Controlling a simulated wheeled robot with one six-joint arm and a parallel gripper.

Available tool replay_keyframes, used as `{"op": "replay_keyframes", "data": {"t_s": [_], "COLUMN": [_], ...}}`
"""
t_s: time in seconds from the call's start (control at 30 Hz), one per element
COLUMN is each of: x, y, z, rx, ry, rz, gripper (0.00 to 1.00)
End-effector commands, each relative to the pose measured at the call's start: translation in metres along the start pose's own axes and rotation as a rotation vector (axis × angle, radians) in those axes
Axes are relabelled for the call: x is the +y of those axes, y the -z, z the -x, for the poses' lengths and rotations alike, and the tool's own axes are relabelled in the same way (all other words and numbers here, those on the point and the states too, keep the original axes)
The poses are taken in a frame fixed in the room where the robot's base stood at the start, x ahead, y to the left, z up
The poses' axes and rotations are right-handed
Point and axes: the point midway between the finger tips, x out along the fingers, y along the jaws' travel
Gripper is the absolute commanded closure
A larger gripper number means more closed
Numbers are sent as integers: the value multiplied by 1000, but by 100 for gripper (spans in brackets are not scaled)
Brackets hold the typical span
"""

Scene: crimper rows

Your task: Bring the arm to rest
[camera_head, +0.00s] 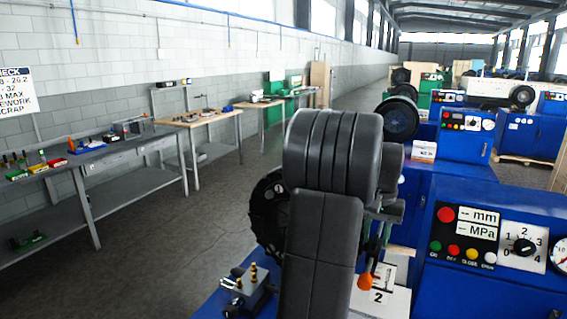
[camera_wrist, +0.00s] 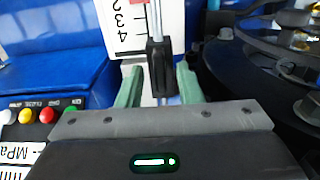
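My arm, dark grey, stands bent in the middle of the head view and hides part of the blue machine (camera_head: 480,287) behind it. My gripper (camera_wrist: 160,72) shows in the wrist view with its two green fingers apart. A black grip on a metal rod (camera_wrist: 160,66) stands between the fingers, with narrow gaps at both sides; I see no clear contact. In the head view my gripper is mostly hidden behind my arm. A lever with an orange knob (camera_head: 365,281) shows just right of my arm.
A white scale plate (camera_wrist: 128,25) and a dark round wheel (camera_wrist: 285,55) lie close around my gripper. A metal block with brass pins (camera_head: 250,287) sits on the machine, left of my arm. A grey bench (camera_head: 120,148) stands along the left wall. The aisle floor is clear.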

Motion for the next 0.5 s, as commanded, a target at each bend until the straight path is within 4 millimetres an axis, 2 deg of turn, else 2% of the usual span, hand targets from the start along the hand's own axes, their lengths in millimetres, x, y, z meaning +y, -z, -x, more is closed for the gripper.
{"op": "replay_keyframes", "data": {"t_s": [0.27, 0.5], "x": [0, 0], "y": [1, 1], "z": [10, 52], "rx": [3, 6], "ry": [0, 0], "rz": [9, 9], "gripper": [67, 67]}}
